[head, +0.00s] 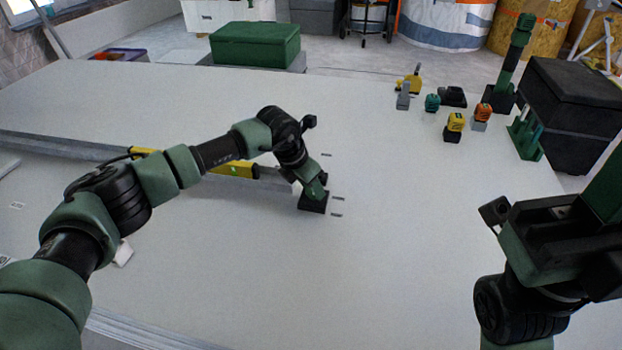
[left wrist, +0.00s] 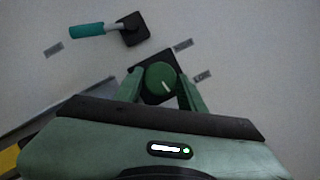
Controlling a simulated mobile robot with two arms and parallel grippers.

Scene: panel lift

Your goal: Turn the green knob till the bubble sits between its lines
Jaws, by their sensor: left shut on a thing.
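My left gripper (head: 314,190) reaches down to a small black base (head: 313,206) on the pale panel. In the left wrist view its two green fingers (left wrist: 162,88) are closed on the sides of the round green knob (left wrist: 158,76), which has a white mark on top. The knob is hidden behind the fingers in the head view. A yellow level (head: 236,170) lies behind my left arm, partly covered by it. Its green vial shows, but the bubble and lines are too small to read. My right gripper (head: 555,230) is at the right; its fingertips cannot be made out.
A black block with a teal handle (left wrist: 88,30) lies beside the knob. A metal rail (head: 275,178) runs left from the knob. Small tools and yellow, orange and teal pieces (head: 455,122) stand at the back right near a black box (head: 570,105). The front middle of the panel is clear.

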